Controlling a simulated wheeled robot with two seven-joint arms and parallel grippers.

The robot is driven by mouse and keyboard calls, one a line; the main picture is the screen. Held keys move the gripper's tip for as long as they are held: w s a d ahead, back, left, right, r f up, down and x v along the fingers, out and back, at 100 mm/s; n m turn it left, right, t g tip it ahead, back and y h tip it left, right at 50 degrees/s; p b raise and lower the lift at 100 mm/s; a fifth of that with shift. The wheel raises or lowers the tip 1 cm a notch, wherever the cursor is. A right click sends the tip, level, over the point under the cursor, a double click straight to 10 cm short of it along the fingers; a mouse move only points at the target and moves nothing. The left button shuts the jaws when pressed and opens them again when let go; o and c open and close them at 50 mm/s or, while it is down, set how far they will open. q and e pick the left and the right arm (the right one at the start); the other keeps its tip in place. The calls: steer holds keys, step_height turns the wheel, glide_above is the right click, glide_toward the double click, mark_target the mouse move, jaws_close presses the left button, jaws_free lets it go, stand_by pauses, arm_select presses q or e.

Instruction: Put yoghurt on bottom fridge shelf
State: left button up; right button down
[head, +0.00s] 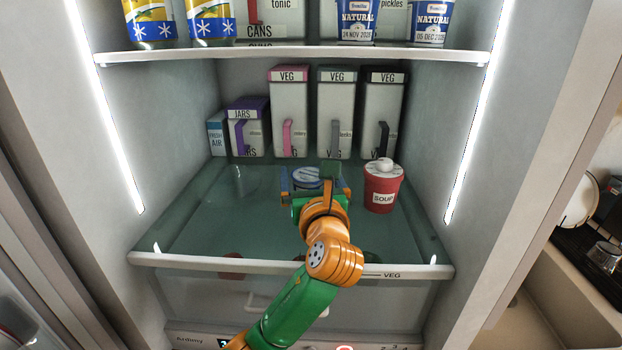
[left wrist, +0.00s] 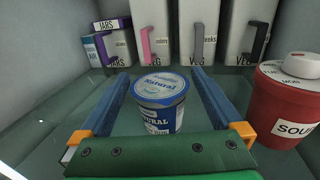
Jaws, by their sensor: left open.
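The yoghurt is a blue and white tub labelled "Natural" (left wrist: 160,96). It stands upright on the bottom fridge shelf (head: 205,215), and its lid (head: 306,174) shows just beyond my gripper in the head view. My left gripper (head: 308,184) is open, with its blue fingers on either side of the tub. In the left wrist view, gaps show between the tub and both fingers (left wrist: 160,78). The lower front of the tub is partly hidden by the gripper in the head view. My right gripper is not in view.
A red soup pot (head: 382,190) with a white knob stands close to the right of the gripper. Several VEG containers (head: 289,105) and a JARS box (head: 247,130) line the back. The upper shelf (head: 290,53) holds more tubs. The shelf's left side is clear.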

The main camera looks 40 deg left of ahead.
arm_select(q)
steer(key=shift+s+d+f, duration=0.1)
steer(key=shift+s+d, duration=0.2)
steer(key=b+v, duration=0.2)
steer(key=v, duration=0.8)
steer(key=shift+s+d, duration=0.3)
steer(key=shift+a, duration=0.1)
